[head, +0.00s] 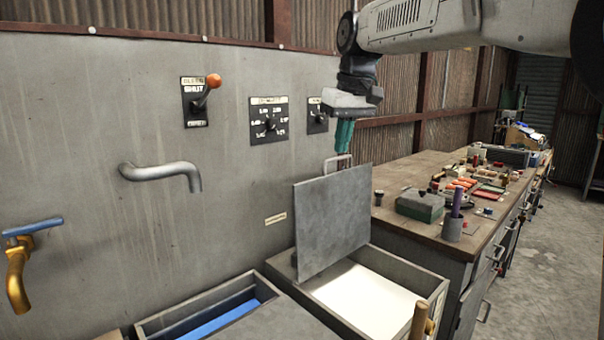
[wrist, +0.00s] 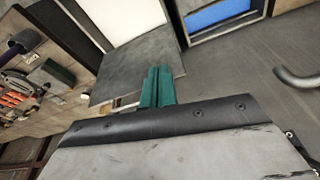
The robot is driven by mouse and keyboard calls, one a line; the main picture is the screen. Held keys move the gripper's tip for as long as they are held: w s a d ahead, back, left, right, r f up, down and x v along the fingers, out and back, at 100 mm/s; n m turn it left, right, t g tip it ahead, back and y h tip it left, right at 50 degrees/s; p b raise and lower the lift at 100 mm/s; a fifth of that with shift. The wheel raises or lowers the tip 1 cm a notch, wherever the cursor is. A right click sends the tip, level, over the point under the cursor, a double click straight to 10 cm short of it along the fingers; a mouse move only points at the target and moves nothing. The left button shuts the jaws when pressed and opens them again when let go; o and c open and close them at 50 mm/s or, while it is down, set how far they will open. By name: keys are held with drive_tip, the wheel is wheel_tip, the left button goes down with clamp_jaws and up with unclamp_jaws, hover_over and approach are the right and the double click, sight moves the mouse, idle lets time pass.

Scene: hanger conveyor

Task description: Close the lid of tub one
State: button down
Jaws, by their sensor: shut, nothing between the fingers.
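The grey square lid (head: 333,222) stands raised, nearly upright, over a tub (head: 437,298) with a white inside in the head view. A metal handle (head: 338,162) sits at the lid's top edge. My gripper (head: 344,146), with green fingers, is shut and empty just above that handle. In the wrist view the lid (wrist: 135,78) shows beyond my fingers (wrist: 157,88), with the white inside of the tub (wrist: 125,18) past it. I cannot tell whether the fingers touch the handle or the lid. No tub number is readable.
A second open tub (head: 205,312) with a blue inside stands to the left. A grey wall carries a pipe spout (head: 160,172), an orange-knobbed lever (head: 205,92), dials (head: 269,120) and a brass tap (head: 18,270). A cluttered wooden workbench (head: 400,185) stands to the right.

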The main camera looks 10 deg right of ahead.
drive_tip(key=w+a+f+n, duration=0.1)
drive_tip(key=w+a, duration=0.3)
drive_tip(key=w, duration=0.3)
drive_tip(key=w+a+f+n, duration=0.1)
drive_tip(key=w+a, duration=0.3)
drive_tip(key=w, duration=0.3)
drive_tip(key=s+d+x, duration=0.1)
drive_tip(key=x, duration=0.8)
drive_tip(key=shift+s+d+f+y, duration=0.2)
drive_tip(key=shift+s+d+y, duration=0.1)
drive_tip(key=shift+s, duration=0.4)
